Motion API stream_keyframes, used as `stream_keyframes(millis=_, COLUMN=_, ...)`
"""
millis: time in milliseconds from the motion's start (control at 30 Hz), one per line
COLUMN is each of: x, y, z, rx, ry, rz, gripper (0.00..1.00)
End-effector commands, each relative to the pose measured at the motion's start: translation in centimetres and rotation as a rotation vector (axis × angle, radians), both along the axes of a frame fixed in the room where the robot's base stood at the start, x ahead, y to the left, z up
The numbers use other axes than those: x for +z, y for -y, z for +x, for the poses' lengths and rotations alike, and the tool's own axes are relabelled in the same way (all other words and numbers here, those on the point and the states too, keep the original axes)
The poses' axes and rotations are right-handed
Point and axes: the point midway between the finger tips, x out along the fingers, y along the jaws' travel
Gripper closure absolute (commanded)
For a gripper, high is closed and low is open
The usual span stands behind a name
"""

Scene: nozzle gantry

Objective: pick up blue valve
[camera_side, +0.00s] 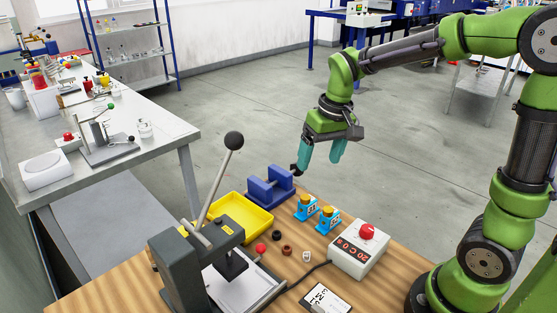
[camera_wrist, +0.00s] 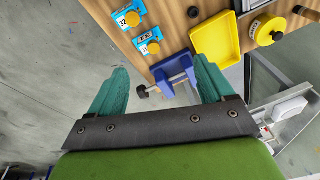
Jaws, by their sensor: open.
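Two small light-blue valves with yellow tops stand upright side by side on the wooden table. In the side view one valve (camera_side: 306,211) is nearer the back edge and the other valve (camera_side: 327,223) is just to its right. The wrist view shows both, one valve (camera_wrist: 124,14) at the top and one valve (camera_wrist: 144,45) below it. Their labels are too small to read. My gripper (camera_side: 321,160) is open and empty, with teal fingers, above and apart from the valves. In the wrist view my gripper (camera_wrist: 160,82) has both valves ahead and left of centre.
A dark blue vise (camera_side: 268,188) stands left of the valves; in the wrist view the vise (camera_wrist: 176,72) shows between the fingers. A yellow tray (camera_side: 240,229), a lever press (camera_side: 180,270), a box with a red button (camera_side: 358,252) and small loose caps (camera_side: 286,250) surround the valves.

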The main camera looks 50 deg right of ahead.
Motion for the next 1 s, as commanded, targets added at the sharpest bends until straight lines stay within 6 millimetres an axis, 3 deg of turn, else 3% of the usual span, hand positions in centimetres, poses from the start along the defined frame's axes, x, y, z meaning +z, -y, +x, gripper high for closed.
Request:
stream_keyframes(millis=167, x=-2.1, y=2.2, z=3.7, rx=0.05, ry=-0.121, rz=-0.047, gripper=0.19)
stream_keyframes(millis=300, x=-1.4, y=3.0, z=5.1, rx=0.09, ry=-0.145, rz=-0.074, gripper=0.19)
stream_keyframes(millis=467, x=-2.5, y=2.9, z=4.7, rx=0.114, ry=-0.162, rz=-0.074, gripper=0.19)
stream_keyframes(millis=800, x=-9.8, y=2.8, z=4.6, rx=0.114, ry=-0.162, rz=-0.073, gripper=0.19)
stream_keyframes(millis=1000, x=-12.4, y=2.8, z=4.6, rx=0.113, ry=-0.159, rz=-0.073, gripper=0.19)
